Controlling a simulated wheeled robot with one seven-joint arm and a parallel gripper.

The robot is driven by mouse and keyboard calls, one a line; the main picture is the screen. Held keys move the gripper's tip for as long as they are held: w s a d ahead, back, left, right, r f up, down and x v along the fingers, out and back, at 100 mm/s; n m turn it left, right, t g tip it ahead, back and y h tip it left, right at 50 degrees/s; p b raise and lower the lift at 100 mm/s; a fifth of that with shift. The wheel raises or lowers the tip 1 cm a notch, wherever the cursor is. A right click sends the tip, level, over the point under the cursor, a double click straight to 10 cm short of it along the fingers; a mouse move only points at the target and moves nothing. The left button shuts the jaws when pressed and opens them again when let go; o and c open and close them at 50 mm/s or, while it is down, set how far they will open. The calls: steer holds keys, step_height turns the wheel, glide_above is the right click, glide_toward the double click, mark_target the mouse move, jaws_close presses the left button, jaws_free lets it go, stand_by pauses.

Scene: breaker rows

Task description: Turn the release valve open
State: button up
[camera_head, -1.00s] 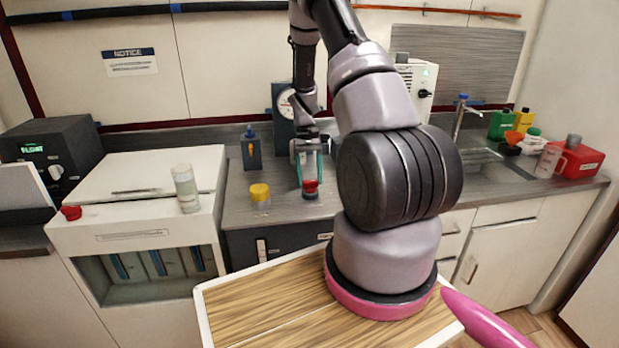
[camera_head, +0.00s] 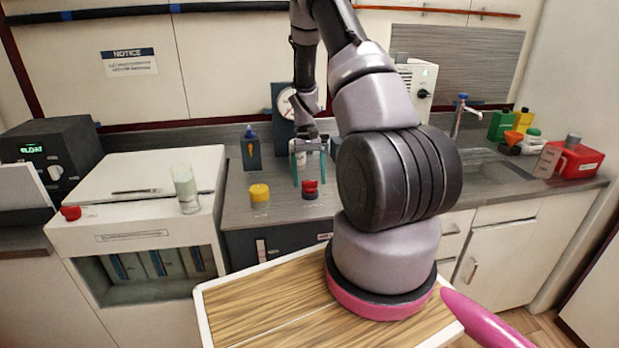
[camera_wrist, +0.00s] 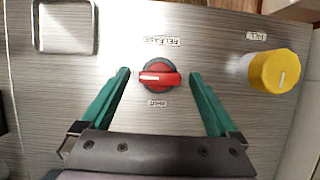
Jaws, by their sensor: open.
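The release valve is a red knob on a dark round base (camera_wrist: 158,78), set in a brushed metal panel. In the wrist view its white mark lies crosswise, pointing left, with a label reading RELEASE on one side and a smaller label on the other. It also shows in the head view (camera_head: 310,189). My gripper (camera_wrist: 157,80) has its two green fingers apart, one on each side of the knob and not visibly touching it. In the head view my gripper (camera_head: 309,183) hangs over the knob.
A yellow knob labelled FILL (camera_wrist: 273,71) stands to the right in the wrist view, and to the left in the head view (camera_head: 260,193). A square recess (camera_wrist: 64,26) is at upper left. A gauge (camera_head: 287,104) stands behind. A clear cup (camera_head: 186,188) stands on the white machine.

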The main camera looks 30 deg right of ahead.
steer(key=v, duration=1)
steer(key=shift+w+r, duration=0.2)
steer(key=shift+r, duration=0.15)
steer(key=shift+d, duration=0.1)
